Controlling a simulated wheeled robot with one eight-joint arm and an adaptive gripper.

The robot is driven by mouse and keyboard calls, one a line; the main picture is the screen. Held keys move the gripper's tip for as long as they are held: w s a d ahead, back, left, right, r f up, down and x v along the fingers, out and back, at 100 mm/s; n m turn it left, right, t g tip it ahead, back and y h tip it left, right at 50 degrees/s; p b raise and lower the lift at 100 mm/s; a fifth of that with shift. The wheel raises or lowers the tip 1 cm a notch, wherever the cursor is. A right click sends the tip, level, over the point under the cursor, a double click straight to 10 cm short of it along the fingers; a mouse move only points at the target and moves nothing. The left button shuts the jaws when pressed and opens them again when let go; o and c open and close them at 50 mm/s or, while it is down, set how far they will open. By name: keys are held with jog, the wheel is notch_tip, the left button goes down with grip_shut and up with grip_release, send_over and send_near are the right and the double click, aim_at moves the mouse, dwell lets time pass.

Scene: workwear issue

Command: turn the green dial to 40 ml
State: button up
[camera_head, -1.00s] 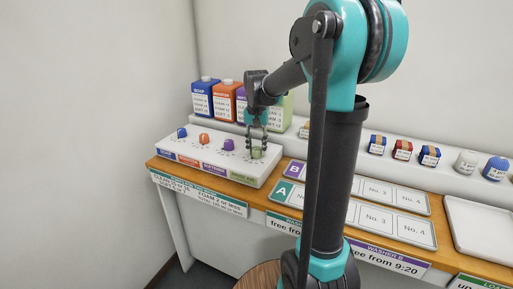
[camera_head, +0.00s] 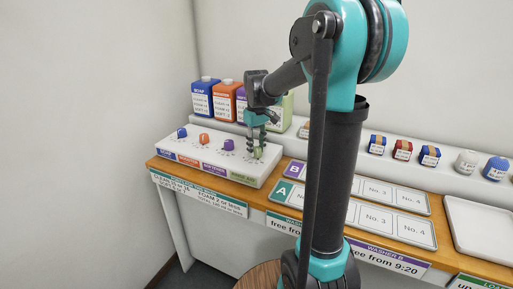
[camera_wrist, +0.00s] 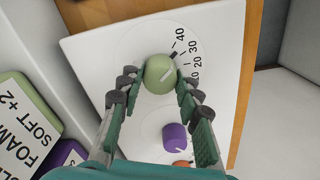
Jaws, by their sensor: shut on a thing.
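The green dial (camera_wrist: 159,72) sits at the right end of the white dial box (camera_head: 212,172), seen from above in the wrist view. A small dark mark at the dial's edge lies close to the 40. My gripper (camera_wrist: 155,88) is shut on the green dial, one finger on each side. In the head view my gripper (camera_head: 258,150) stands over the dial, which its fingers partly cover.
The purple dial (camera_wrist: 175,138) is close beside my right finger; orange (camera_head: 204,138) and blue (camera_head: 182,132) dials are further left. Bottles (camera_head: 203,98) stand behind the box. Card trays (camera_head: 390,225) and a white tray (camera_head: 480,225) lie to the right.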

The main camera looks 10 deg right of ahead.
aim_at(257, 148)
jog(key=shift+n, duration=1.1)
jog(key=o, duration=1.2)
jog(key=shift+c, duration=0.2)
notch_tip(257, 148, up, 12)
